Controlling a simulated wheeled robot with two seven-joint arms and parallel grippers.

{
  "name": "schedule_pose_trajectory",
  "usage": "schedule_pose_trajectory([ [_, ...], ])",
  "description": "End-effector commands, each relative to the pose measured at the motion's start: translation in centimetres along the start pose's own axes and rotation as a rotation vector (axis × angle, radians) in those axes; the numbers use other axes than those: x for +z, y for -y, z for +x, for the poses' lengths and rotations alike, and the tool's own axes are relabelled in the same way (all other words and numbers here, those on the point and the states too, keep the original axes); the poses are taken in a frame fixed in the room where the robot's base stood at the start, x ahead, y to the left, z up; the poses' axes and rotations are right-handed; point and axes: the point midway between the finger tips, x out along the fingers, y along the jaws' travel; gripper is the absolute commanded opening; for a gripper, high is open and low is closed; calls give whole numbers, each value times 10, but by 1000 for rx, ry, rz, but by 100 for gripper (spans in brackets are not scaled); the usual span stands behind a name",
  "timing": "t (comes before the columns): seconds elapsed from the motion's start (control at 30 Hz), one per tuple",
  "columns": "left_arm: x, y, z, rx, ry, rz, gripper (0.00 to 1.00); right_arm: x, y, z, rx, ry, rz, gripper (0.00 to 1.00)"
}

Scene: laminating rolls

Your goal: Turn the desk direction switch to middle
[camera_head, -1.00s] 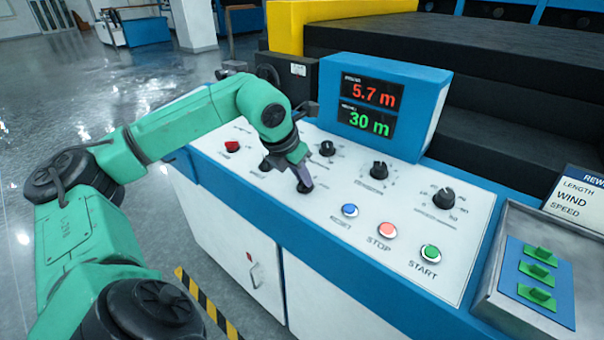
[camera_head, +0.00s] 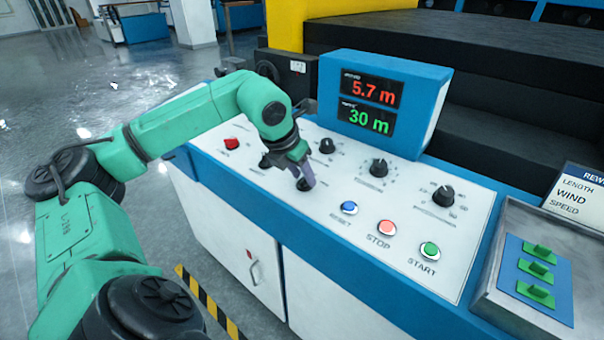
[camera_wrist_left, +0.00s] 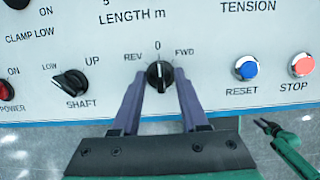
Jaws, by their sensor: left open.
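The direction switch (camera_wrist_left: 159,75) is a round black knob on the white panel, marked REV, 0 and FWD in the left wrist view. Its white mark looks close to upright, toward 0. My left gripper (camera_wrist_left: 159,84) is open, with one purple finger on each side of the knob; I cannot tell whether they touch it. In the head view the left gripper (camera_head: 305,182) is low over the panel, and its fingers partly hide the switch. A green arm with a dark gripper (camera_wrist_left: 267,126), apparently my right one, shows at the lower right of the wrist view.
The SHAFT knob (camera_wrist_left: 71,83) and red POWER knob (camera_wrist_left: 6,90) lie left of the switch. The blue RESET button (camera_wrist_left: 246,67) and red STOP button (camera_wrist_left: 302,65) lie to its right. The display box (camera_head: 385,105) stands behind the panel.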

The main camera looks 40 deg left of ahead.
Motion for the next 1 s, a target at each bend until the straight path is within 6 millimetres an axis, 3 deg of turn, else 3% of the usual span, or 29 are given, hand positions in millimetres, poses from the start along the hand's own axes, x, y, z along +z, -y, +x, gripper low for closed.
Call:
schedule_pose_trajectory([
  [0.17,1,-1,-25,4,5,1,44,0,0,3,-1,0,0,50],
  [0.4,2,-1,-100,3,4,0,44,0,0,-4,-1,0,0,50],
  [0.53,2,0,-130,2,1,0,44,-1,0,-10,-1,0,0,50],
  [0.7,0,0,-144,0,-1,0,44,-1,0,-12,-1,0,0,50],
  [1.0,0,0,-144,0,-1,0,44,-1,0,-11,-1,0,0,50],
])
